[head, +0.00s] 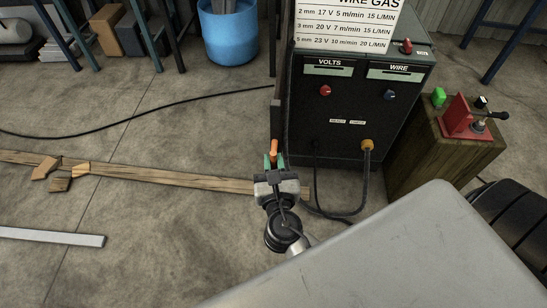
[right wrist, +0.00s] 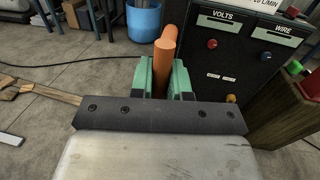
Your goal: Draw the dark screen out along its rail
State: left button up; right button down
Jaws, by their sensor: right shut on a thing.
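My right gripper (head: 274,163) is shut on an upright orange handle (head: 274,150), just left of the welding machine. The right wrist view shows the orange handle (right wrist: 163,56) between the green fingertips (right wrist: 161,78). The dark screen (head: 277,105) appears nearly edge-on behind the handle, close along the machine's left side. Its lower part and its join to the handle are hidden by my gripper. A long wooden strip (head: 170,178) lies on the floor and runs left from the gripper; I cannot tell whether it is the rail. My left gripper is not in view.
The black welding machine (head: 350,125) stands just right, with cables looping to the floor. A wooden block (head: 440,155) holds a red clamp. Wood wedges (head: 62,175) and a pale bar (head: 50,237) lie at left. A blue bucket (head: 228,38) stands behind.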

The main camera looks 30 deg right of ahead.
jog(key=shift+s+a+f, duration=0.1)
jog(key=shift+f, duration=0.05)
jog(key=c, duration=1.2)
grip_release()
jog(key=shift+c, duration=0.2)
jog(key=shift+o, duration=0.7)
jog(key=shift+s, duration=0.15)
jog(key=shift+s+a, duration=0.1)
jog(key=shift+s, duration=0.1)
jog(key=b+v, duration=0.2)
jog(key=v, duration=0.8)
jog(key=shift+s, duration=0.2)
jog(key=shift+a, duration=0.1)
